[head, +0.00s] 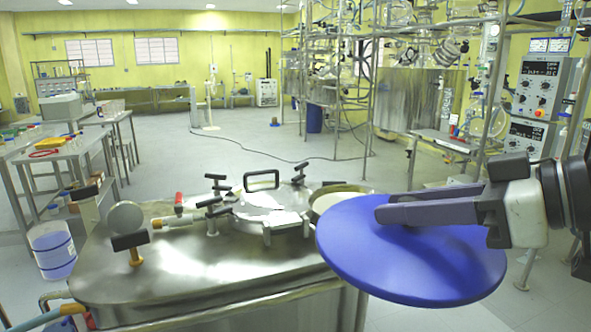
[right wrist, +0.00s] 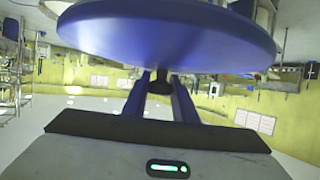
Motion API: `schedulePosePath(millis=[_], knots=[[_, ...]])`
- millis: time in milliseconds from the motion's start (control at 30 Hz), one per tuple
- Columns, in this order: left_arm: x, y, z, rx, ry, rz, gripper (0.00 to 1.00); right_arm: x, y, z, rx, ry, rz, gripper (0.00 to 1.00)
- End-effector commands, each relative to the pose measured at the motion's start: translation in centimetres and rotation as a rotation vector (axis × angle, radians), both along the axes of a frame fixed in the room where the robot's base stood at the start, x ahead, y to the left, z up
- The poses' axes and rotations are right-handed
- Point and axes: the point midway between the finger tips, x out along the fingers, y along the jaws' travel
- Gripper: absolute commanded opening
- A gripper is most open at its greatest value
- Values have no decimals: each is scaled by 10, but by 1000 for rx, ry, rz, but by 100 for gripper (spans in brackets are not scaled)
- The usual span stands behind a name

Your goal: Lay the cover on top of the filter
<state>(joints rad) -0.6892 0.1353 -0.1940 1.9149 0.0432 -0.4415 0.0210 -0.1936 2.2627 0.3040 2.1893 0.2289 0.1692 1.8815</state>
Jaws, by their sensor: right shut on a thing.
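The cover is a flat blue disc (head: 410,262), held nearly level at the right front. My right gripper (head: 395,212) reaches over it from the right and is shut on it. In the right wrist view the cover (right wrist: 165,35) fills the top, and the gripper fingers (right wrist: 160,90) close around a small dark knob at its face. The filter appears to be the steel vessel (head: 190,260), with a round pale-rimmed opening (head: 343,189) at its right back. The cover hides part of the vessel's right side and stands right and in front of that opening. My left gripper is out of view.
Black-handled clamps (head: 130,240), a red-handled valve (head: 178,203) and a black loop handle (head: 262,180) rise from the steel top. Steel tables (head: 60,150) stand at left. A pipe frame with glassware (head: 372,110) stands behind. The floor between is mostly open.

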Motion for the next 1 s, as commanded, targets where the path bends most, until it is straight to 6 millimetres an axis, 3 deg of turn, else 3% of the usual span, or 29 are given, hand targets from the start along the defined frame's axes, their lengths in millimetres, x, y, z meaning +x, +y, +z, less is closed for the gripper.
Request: schedulePosePath(millis=[367, 667, 1000], knots=[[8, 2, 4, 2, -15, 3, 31, -27, -22, -35, 9, 3, 125, 0], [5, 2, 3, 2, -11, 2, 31, -53, -42, -93, 12, 7, 194, 0], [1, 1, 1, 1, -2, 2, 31, -73, -57, -174, 13, 4, 163, 0]])
